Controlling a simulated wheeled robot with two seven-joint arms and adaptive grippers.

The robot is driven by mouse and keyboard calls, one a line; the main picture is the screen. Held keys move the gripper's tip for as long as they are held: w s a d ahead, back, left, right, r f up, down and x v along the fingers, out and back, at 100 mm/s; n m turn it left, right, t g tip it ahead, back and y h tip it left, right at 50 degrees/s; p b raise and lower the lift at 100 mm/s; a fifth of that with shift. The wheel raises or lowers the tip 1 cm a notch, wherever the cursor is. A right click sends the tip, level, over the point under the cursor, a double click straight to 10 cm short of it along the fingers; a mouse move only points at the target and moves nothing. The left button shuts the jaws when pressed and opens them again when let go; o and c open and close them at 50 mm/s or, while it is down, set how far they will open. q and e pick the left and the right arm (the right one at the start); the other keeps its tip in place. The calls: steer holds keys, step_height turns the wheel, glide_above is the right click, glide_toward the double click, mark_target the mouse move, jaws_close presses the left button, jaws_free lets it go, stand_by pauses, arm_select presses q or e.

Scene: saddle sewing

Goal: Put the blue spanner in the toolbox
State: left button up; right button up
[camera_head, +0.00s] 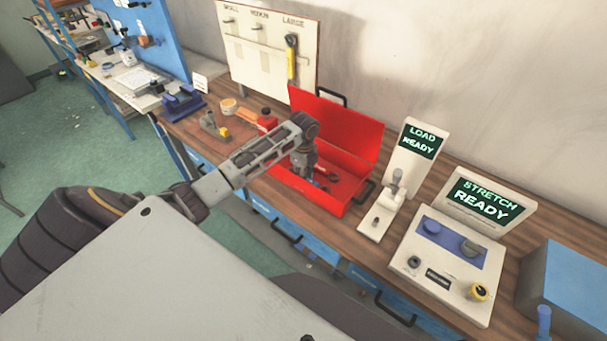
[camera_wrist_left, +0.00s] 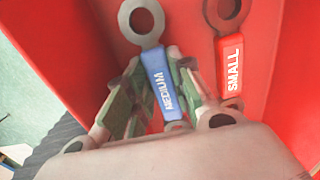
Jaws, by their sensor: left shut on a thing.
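The red toolbox (camera_head: 342,138) stands open on the workbench, its lid raised at the back. My left gripper (camera_head: 318,182) reaches down inside it. In the left wrist view my left gripper (camera_wrist_left: 150,108) is shut on the blue spanner (camera_wrist_left: 158,80), which is marked MEDIUM, with its grey ring end pointing away from me. A red spanner (camera_wrist_left: 230,68) marked SMALL lies in the toolbox just right of the blue one. I cannot tell whether the blue spanner touches the toolbox floor. My right gripper is not in view.
A tool board (camera_head: 268,50) behind the toolbox holds a yellow spanner (camera_head: 291,62) under LARGE. The LOAD READY stand (camera_head: 400,180) is close to the toolbox's right. The STRETCH READY console (camera_head: 450,262) is farther right.

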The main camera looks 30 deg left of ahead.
arm_select(q)
steer(key=shift+f, duration=0.35)
steer(key=o, duration=0.9)
steer(key=shift+o, duration=0.2)
steer(key=shift+r, duration=0.1)
step_height(320, 180, up, 12)
stand_by(0.3)
steer(key=shift+f, duration=0.2)
stand_by(0.8)
